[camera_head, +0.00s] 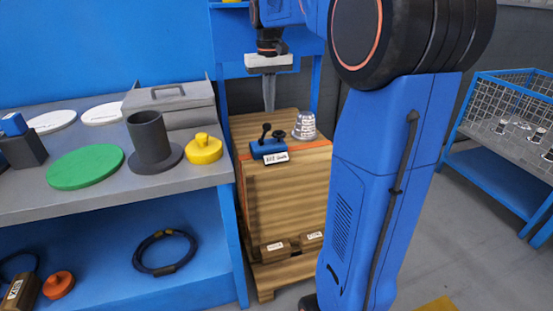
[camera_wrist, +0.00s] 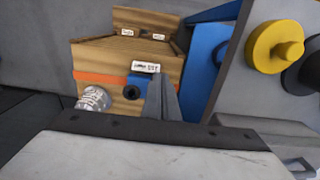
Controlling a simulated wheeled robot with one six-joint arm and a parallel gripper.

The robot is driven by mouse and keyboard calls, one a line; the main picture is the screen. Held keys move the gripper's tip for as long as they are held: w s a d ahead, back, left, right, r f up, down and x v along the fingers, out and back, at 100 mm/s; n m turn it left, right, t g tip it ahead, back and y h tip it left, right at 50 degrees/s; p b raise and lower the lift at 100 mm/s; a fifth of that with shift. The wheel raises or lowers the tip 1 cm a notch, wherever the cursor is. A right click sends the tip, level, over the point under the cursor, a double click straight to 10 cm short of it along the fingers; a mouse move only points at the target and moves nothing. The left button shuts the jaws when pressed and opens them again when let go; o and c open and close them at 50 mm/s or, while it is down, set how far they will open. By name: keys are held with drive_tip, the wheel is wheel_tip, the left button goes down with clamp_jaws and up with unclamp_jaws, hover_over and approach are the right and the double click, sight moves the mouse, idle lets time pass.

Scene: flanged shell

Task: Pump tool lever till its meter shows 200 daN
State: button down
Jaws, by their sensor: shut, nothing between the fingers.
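The blue hand-pump tool (camera_head: 268,147) sits on top of the wooden crate, with black upright parts, one of them a knobbed lever (camera_head: 265,132). Its white label (camera_head: 275,157) carries text too small to read surely. In the wrist view the tool (camera_wrist: 134,91) is partly hidden by my fingers, and its label (camera_wrist: 146,67) shows above them. My gripper (camera_head: 269,107) points down with its fingers together and empty, just above the tool's far side in the picture. In the wrist view my gripper (camera_wrist: 163,82) also looks shut. I cannot tell whether it touches the lever.
A silvery ribbed piece (camera_head: 305,126) stands right of the tool on the wooden crate (camera_head: 290,190). The grey workbench (camera_head: 100,190) at left holds a yellow knobbed disc (camera_head: 203,149), a dark flanged cylinder (camera_head: 149,138) and a green disc (camera_head: 85,167). A wire basket cart (camera_head: 490,165) stands at right.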

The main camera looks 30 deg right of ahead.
drive_tip(key=shift+w+d+f, duration=0.1)
drive_tip(key=shift+w+f, duration=0.25)
drive_tip(key=shift+f, duration=0.35)
drive_tip(key=shift+w+d+f, duration=0.1)
drive_tip(key=shift+w+f, duration=0.25)
drive_tip(key=shift+f, duration=0.3)
drive_tip(key=shift+w+d+f, duration=0.1)
drive_tip(key=shift+w+f, duration=0.25)
drive_tip(key=shift+f, duration=0.35)
drive_tip(key=shift+f, duration=0.1)
drive_tip(key=f, duration=0.2)
drive_tip(key=s+f, duration=0.1)
drive_tip(key=f, duration=0.1)
drive_tip(key=shift+a, duration=0.15)
approach(269, 125)
drive_tip(key=shift+s+a+f, duration=0.2)
drive_tip(key=shift+s+a, duration=0.05)
drive_tip(key=shift+s, duration=0.3)
drive_tip(key=shift+s+a+f, duration=0.2)
drive_tip(key=shift+s+a, duration=0.05)
drive_tip(key=shift+s, duration=0.25)
drive_tip(key=shift+f, duration=0.15)
idle(1.1)
